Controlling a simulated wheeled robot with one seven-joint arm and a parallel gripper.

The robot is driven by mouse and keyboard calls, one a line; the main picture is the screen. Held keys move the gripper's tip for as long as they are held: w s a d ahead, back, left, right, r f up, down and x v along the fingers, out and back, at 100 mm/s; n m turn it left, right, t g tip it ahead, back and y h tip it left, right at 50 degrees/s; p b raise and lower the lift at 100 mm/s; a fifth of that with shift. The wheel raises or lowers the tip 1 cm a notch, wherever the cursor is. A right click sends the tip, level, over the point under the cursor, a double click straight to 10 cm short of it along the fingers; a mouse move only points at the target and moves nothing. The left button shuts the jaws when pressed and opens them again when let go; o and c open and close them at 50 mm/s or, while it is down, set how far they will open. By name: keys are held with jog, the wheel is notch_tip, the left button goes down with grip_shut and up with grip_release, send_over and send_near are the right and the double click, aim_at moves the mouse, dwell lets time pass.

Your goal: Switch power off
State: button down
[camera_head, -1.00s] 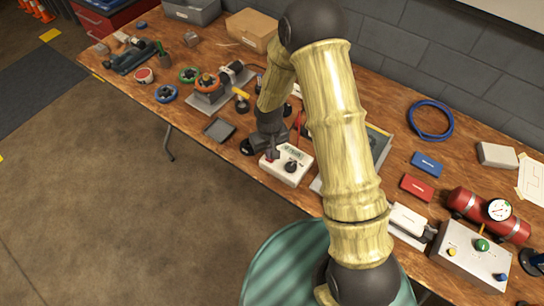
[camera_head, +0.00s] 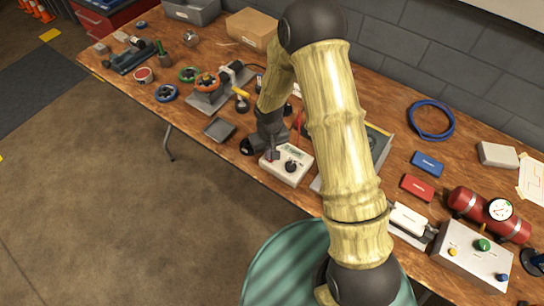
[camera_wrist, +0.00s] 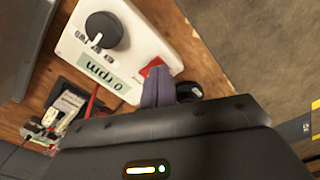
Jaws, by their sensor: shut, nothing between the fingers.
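A white control box (camera_head: 285,174) sits on the wooden bench under my arm. It has a black dial knob (camera_head: 291,166) and a display; in the wrist view the display (camera_wrist: 110,73) reads "0 rpm". A red rocker switch (camera_wrist: 153,67) sits at the box's corner in the wrist view, partly hidden by my fingers. My gripper (camera_wrist: 158,88) is shut and empty, with its fingertips right at the switch. I cannot tell whether they touch it. In the head view my gripper (camera_head: 271,153) is over the box's left corner.
A red cable (camera_wrist: 92,101) runs beside the box. A grey tray (camera_head: 219,129) and a valve rig with an orange handwheel (camera_head: 207,82) stand to the left. A red cylinder with a gauge (camera_head: 470,205) and a button box (camera_head: 465,262) stand at the right.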

jog(key=shift+f+b, duration=0.4)
jog(key=shift+f, duration=0.2)
dwell(0.3)
jog(key=shift+r, duration=0.15)
jog(key=shift+r+p, duration=2.75)
jog(key=shift+r, duration=0.65)
jog(key=s+d+r+m+t, duration=0.1)
jog(key=s+d+r+m, duration=0.1)
jog(key=s+d+r, duration=0.4)
jog(key=s+d+r+m+t, duration=0.1)
jog(key=s+d+r, duration=0.5)
jog(key=r, duration=0.7)
jog(key=shift+s+d+r+m+t, duration=0.3)
jog(key=shift+d+r+m, duration=0.1)
jog(key=shift+d+m, duration=0.35)
